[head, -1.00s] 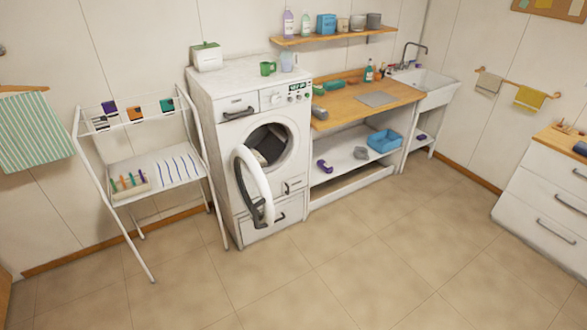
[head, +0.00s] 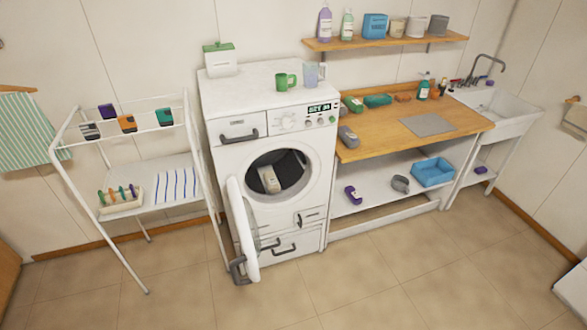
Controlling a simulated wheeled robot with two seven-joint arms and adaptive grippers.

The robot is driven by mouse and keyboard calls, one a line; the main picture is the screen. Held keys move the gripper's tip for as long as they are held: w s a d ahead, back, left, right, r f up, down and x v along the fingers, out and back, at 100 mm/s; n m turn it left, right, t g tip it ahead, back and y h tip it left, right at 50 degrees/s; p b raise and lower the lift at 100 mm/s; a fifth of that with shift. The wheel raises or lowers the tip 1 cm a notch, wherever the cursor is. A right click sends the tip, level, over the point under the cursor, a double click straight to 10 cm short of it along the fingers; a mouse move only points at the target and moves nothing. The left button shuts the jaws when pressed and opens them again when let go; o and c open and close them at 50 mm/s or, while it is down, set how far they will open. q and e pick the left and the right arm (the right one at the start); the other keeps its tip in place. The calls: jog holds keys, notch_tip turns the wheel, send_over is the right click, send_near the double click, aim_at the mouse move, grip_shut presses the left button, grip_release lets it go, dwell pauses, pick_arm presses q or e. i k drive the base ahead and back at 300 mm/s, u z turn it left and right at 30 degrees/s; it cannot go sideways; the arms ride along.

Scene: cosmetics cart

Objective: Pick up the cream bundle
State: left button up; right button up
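A cream bundle (head: 270,180) lies inside the open drum of the white washing machine (head: 240,180). It leans tilted against the dark drum interior and seems to have a grey patch on its face. The round door (head: 243,232) is swung open to the left, its dark handle at the lower left. Neither of my grippers is in the head view.
A white drying rack (head: 172,190) stands close to the left of the machine. A wooden counter (head: 385,142) with several bundles adjoins it on the right, with a blue basin (head: 432,172) below. The tiled floor (head: 390,270) in front is clear.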

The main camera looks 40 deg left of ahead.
aim_at(273, 183)
jog(key=u, duration=0.2)
jog(key=i, duration=1.25)
jog(key=u, duration=1.2)
jog(key=i, duration=0.8)
jog(key=u, duration=0.95)
